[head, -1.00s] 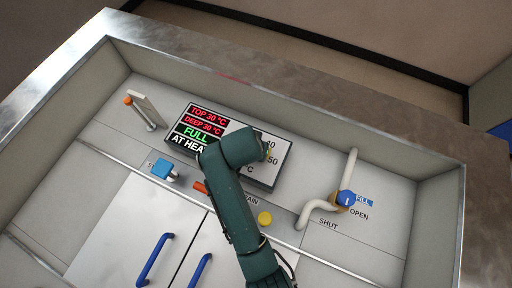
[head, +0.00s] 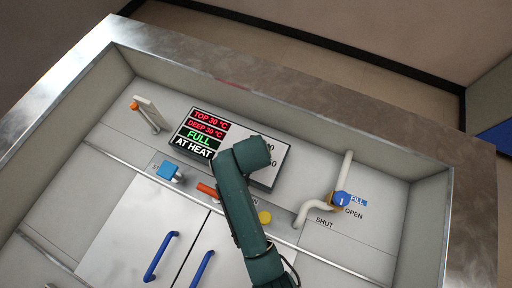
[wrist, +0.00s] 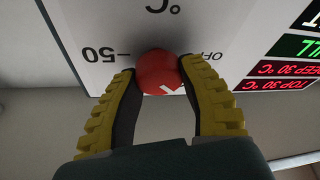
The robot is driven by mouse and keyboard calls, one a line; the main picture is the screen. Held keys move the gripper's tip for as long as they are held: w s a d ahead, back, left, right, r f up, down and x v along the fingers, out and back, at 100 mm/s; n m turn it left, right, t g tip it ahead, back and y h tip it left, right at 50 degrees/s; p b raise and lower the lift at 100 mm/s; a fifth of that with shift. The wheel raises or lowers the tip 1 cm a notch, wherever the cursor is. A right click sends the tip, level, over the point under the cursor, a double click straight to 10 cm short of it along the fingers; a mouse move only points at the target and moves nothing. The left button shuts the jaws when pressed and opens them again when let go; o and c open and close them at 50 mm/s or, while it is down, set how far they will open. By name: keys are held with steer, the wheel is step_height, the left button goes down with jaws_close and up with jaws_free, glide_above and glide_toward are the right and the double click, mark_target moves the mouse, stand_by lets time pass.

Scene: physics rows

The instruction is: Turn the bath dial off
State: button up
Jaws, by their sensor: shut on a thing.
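The bath dial (wrist: 158,72) is a round red knob with a white mark, on a pale panel face (wrist: 105,20) in the wrist view. The mark shows at the dial's lower right, partly cut off from view. The print "OFF" is to the dial's right, partly covered by a finger, and "50" is to its left. My gripper (wrist: 160,78) has its yellow, ribbed fingers on both sides of the dial and is shut on it. In the head view, my arm hides the dial and the fingers in front of the display panel (head: 285,155).
The lit display (head: 200,133) reads "FULL" and "AT HEAT". Below the panel are a blue knob (head: 170,171), a red-orange handle (head: 208,190) and a yellow knob (head: 265,217). A blue fill valve (head: 341,198) on a white pipe stands at the right.

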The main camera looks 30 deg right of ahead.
steer(key=n+p, duration=0.2)
steer(key=n+y+p, duration=0.1)
steer(key=n+p, duration=0.1)
steer(key=p, duration=0.1)
steer(key=shift+s+n+y, duration=0.15)
steer(key=shift+n+y, duration=0.15)
steer(key=n+y+p, duration=0.1)
steer(key=n, duration=0.1)
steer(key=n+p, duration=0.1)
steer(key=n, duration=0.1)
steer(key=shift+f+n+y, duration=0.2)
steer(key=shift+n+y, duration=0.1)
steer(key=shift+y, duration=0.1)
steer(key=o, duration=1.2)
steer(key=shift+r, duration=0.1)
steer(key=shift+r, duration=0.1)
